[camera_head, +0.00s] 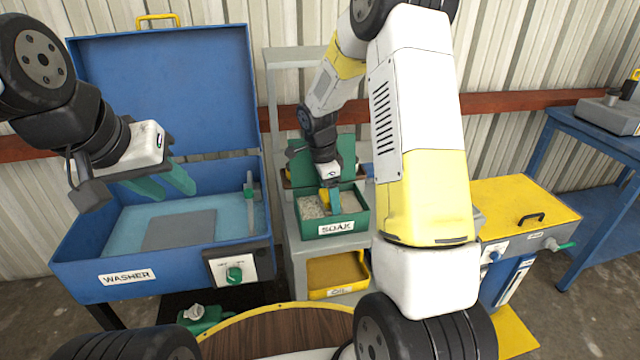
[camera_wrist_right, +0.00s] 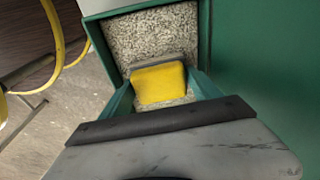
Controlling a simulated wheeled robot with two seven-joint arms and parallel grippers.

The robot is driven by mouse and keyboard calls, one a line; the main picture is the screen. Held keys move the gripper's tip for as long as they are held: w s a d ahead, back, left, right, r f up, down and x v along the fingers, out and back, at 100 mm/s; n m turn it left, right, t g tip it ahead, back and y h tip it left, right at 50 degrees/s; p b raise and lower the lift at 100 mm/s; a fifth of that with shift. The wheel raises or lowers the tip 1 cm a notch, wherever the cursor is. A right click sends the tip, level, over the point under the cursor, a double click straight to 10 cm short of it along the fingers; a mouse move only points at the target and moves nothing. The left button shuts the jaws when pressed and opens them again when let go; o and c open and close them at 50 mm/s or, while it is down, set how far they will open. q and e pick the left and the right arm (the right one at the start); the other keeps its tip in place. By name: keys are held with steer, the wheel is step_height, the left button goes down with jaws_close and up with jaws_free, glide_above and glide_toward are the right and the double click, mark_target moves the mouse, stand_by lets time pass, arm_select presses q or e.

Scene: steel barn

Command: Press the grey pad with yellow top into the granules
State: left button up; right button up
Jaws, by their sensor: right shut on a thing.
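The pad with a yellow top (camera_wrist_right: 158,83) and a grey lower edge is held between the green fingers of my right gripper (camera_wrist_right: 160,92) in the right wrist view. It is over or against the pale speckled granules (camera_wrist_right: 155,38); I cannot tell how deep it sits. The granules fill the green bin labelled SOAK (camera_head: 335,227). In the head view my right gripper (camera_head: 332,202) reaches down into that bin, and part of the yellow shows there. My left gripper (camera_head: 160,187) is open and empty above the blue washer (camera_head: 85,273).
The washer's blue lid stands open behind it. A yellow tray (camera_head: 338,271) sits on the shelf below the SOAK bin. A yellow-topped cabinet (camera_head: 520,205) stands to the right, with a blue table (camera_head: 600,150) beyond. A round wooden top (camera_head: 280,335) is in front.

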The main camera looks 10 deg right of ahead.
steer(key=shift+r, duration=3.45)
steer(key=shift+s, duration=0.1)
